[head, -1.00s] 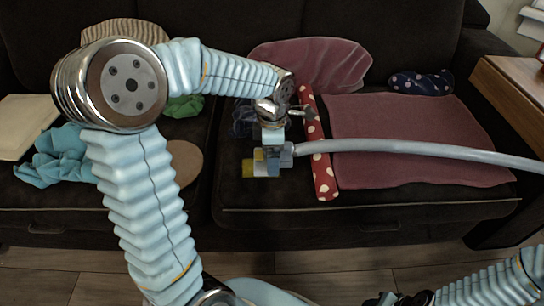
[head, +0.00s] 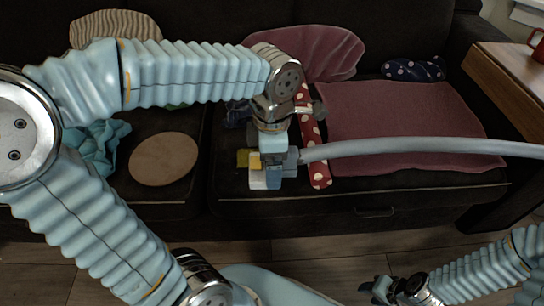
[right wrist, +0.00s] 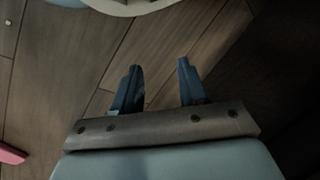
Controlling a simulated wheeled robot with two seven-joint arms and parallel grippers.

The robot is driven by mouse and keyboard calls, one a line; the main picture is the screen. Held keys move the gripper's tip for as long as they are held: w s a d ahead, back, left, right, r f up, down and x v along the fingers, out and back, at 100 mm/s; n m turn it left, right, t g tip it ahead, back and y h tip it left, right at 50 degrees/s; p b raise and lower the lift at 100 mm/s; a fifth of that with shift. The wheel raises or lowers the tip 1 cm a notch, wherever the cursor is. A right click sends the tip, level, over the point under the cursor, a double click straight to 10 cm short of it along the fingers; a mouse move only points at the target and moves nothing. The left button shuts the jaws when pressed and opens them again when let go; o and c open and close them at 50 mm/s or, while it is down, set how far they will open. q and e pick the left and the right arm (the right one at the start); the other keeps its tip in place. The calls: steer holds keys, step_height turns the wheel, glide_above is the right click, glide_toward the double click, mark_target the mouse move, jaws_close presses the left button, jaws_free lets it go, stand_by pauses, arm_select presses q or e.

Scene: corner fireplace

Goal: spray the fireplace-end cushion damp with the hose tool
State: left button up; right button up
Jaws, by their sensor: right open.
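My left gripper (head: 272,142) hangs over the middle of the dark sofa (head: 230,195), at the end of the arm from the left. It appears shut on the hose tool (head: 268,172), a small blocky piece with a yellow part at its left; the fingers are hard to make out. A grey hose (head: 420,147) runs from the tool to the right edge. A mauve cushion (head: 325,55) leans on the backrest behind, and a striped cushion (head: 115,25) leans at the left. The fireplace is out of view, so I cannot tell which end is its end. My right gripper (head: 383,290) is open and empty, low over the floor; it also shows in the right wrist view (right wrist: 158,85).
A red dotted roll (head: 318,165) lies just right of the tool, beside a mauve cloth (head: 410,125). A navy patterned pillow (head: 414,68) lies behind. A round tan pad (head: 163,158) and blue cloth (head: 95,150) lie left. A wooden-topped cabinet (head: 510,75) stands right.

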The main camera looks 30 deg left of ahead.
arm_select(q)
steer(key=shift+c, duration=1.2)
step_height(320, 180, up, 9)
steer(key=p, duration=0.7)
steer(key=shift+r+p, duration=0.1)
steer(key=shift+p, duration=0.2)
arm_select(e)
step_height(320, 180, up, 7)
steer(key=a, duration=0.2)
steer(key=shift+s, duration=0.45)
arm_select(q)
steer(key=shift+f, duration=0.2)
